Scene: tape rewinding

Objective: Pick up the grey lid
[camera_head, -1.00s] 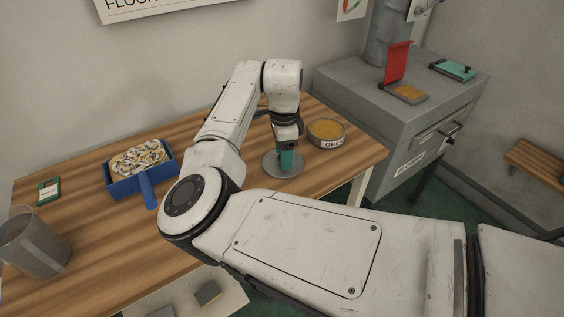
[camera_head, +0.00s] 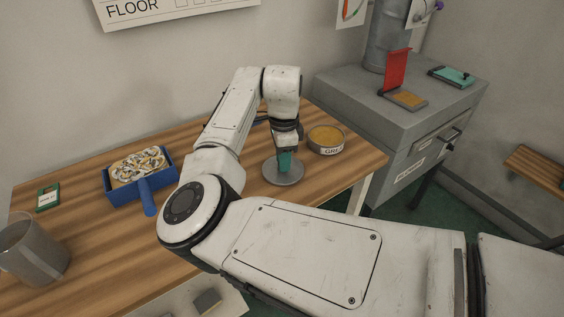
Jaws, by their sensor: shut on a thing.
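The gripper hides the grip point. I cannot tell whether the lid touches the table or is slightly above it. A round grey tin (camera_head: 326,146) with orange-brown contents and a label reading "GR.." stands just behind and right of the lid.
A blue dustpan-like tray (camera_head: 160,183) with a pale, patterned heap sits on the left of the wooden table (camera_head: 110,230). A grey mug (camera_head: 38,255) and a small green item (camera_head: 48,196) are further left. A grey cabinet (camera_head: 365,120) stands right, bearing a red-lidded box (camera_head: 402,95) and a teal one (camera_head: 453,75).

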